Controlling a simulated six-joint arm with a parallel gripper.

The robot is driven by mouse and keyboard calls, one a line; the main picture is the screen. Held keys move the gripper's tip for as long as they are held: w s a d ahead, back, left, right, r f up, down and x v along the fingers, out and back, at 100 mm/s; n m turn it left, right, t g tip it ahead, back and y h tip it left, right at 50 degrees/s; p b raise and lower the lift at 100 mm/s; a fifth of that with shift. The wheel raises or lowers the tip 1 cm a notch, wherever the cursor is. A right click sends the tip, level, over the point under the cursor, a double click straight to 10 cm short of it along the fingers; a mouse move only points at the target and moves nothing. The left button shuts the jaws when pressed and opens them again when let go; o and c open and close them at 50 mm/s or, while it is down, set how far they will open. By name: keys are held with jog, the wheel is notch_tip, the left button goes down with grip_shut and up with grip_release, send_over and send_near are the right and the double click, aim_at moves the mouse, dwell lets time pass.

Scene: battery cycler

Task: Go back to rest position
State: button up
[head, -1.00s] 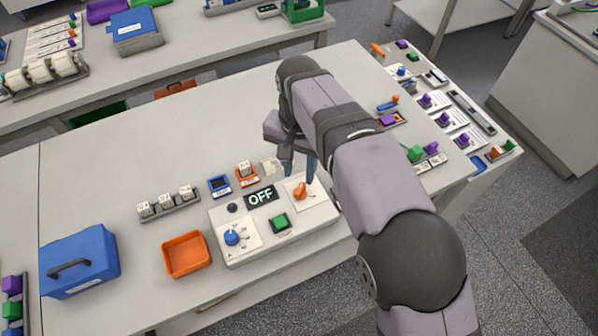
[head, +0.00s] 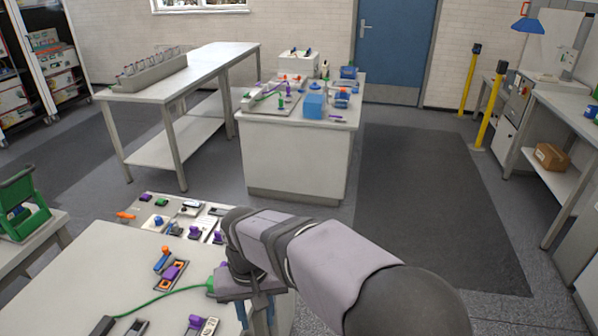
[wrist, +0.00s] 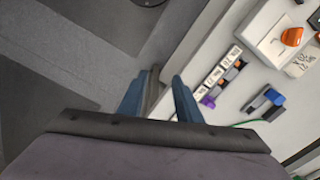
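My gripper (head: 257,318) is in the lower middle of the head view, pointing down near the right edge of the white table (head: 75,275). In the wrist view its two blue fingers (wrist: 158,82) stand apart with a gap between them. They look open, and I see nothing held. The fingers hang over the table's edge and the grey floor. My arm reaches in from the lower right of the head view.
Small switches and modules (head: 180,222) sit along the table's far edge. A green cable (head: 165,294) runs toward my gripper. A white bench (head: 295,160) with a blue box (head: 314,105) stands beyond. The floor mat (head: 430,190) at right is clear.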

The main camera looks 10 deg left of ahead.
jog(key=w+d+m, duration=0.2)
jog(key=w+d, duration=0.1)
jog(key=d, duration=0.9)
jog(key=s+d+f+m, duration=0.1)
jog(key=s+d, duration=0.4)
jog(key=d, duration=0.5)
jog(key=s+d+f+m, duration=0.1)
jog(key=s+d+f, duration=0.2)
jog(key=d, duration=0.8)
jog(key=shift+s+f+m, duration=0.4)
jog(key=shift+s, duration=0.45)
